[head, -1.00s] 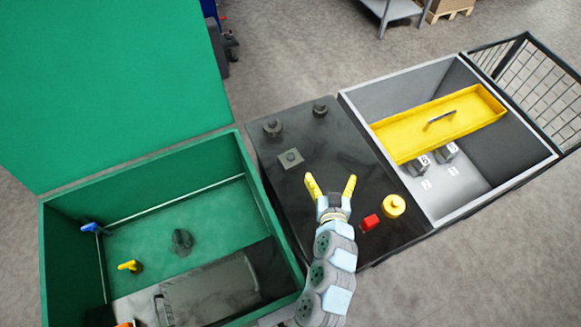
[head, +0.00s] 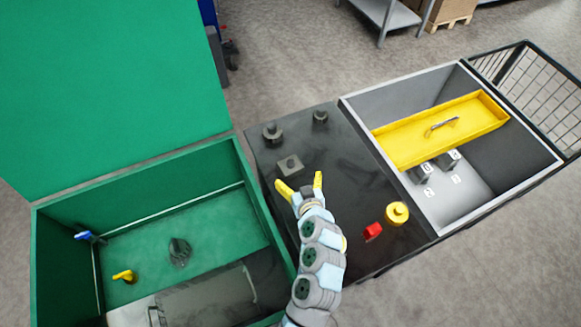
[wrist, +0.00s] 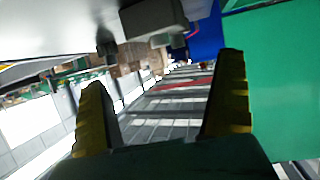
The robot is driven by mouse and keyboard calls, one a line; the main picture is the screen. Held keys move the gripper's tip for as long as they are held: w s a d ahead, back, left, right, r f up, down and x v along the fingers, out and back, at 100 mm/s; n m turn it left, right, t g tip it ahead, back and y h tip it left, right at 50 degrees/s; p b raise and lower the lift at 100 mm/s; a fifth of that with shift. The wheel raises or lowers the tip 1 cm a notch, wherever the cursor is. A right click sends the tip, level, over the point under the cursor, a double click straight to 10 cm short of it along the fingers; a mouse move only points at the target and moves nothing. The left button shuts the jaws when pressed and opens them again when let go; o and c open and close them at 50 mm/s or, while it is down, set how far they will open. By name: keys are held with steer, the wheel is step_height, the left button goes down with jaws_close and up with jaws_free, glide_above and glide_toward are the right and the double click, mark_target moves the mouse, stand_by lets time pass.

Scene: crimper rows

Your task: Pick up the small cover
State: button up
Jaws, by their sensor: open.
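Two handled lids show in the head view, and I cannot tell which is the small cover. A yellow lid-like piece (head: 412,145) with a metal handle (head: 441,126) lies across the grey bin at right. A dark grey panel (head: 205,298) with a handle lies in the green box at lower left. My gripper (head: 299,184) is open and empty over the black middle panel, between the two and touching neither. Its yellow fingers also show apart in the wrist view (wrist: 165,115), with neither lid recognisable there.
The black panel (head: 345,150) carries dark knobs, a red block (head: 373,231) and a yellow round button (head: 397,213). The green box (head: 150,180) has a tall raised lid (head: 110,90) behind it. A wire mesh basket (head: 528,85) stands at far right.

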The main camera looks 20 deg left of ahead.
mark_target(292, 163)
steer(key=x, duration=0.3)
steer(key=shift+w+a+f, duration=0.25)
steer(key=shift+w+a, duration=0.15)
steer(key=shift+w, duration=0.25)
steer(key=shift+w+a+f, duration=0.1)
steer(key=shift+f, duration=0.05)
